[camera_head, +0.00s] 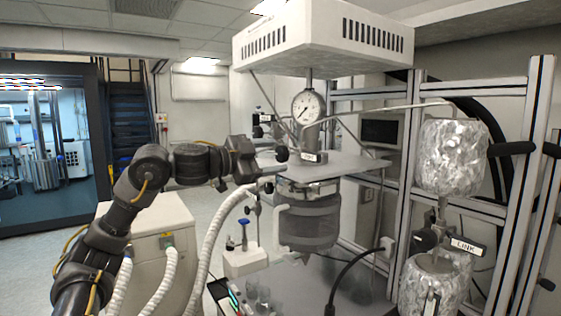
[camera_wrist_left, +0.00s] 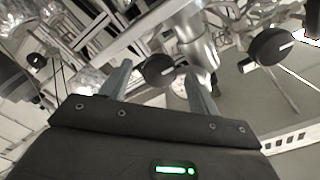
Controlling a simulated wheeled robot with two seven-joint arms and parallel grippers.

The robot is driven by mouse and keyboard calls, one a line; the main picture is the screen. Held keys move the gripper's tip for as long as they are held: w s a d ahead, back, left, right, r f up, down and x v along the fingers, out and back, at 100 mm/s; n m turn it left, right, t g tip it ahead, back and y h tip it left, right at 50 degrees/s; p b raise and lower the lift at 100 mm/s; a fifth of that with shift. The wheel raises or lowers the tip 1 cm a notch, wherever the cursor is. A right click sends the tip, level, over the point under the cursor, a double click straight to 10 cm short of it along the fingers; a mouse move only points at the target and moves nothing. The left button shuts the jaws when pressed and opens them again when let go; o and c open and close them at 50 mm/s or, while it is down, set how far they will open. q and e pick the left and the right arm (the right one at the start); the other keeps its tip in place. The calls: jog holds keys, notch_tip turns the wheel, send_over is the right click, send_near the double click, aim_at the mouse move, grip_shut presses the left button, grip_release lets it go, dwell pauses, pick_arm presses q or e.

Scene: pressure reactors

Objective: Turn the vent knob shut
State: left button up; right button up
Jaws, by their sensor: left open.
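My left gripper (camera_head: 266,156) reaches in from the left, beside the reactor head. In the left wrist view its two fingers are open, and a round black knob (camera_wrist_left: 158,70) shows between the fingertips. I cannot tell whether the fingers touch it. A second black knob (camera_wrist_left: 270,47) with a white line sits further right in that view. In the head view a small black knob (camera_head: 281,153) shows just past the gripper. No label tells which knob is the vent one. The reactor vessel (camera_head: 306,222) hangs below a grey plate (camera_head: 335,166). My right gripper is out of view.
A pressure gauge (camera_head: 307,106) stands above the plate, under a white vented box (camera_head: 325,40). Metal frame posts (camera_head: 534,150) and a foil-wrapped vessel (camera_head: 450,157) stand at the right. A white hose (camera_head: 216,235) hangs below my left arm. The floor at left is partly clear.

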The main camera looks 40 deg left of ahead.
pick_arm(q)
jog(key=b+v, duration=0.3)
jog(key=v, duration=0.4)
jog(key=shift+s, duration=0.35)
jog(key=shift+a, duration=0.15)
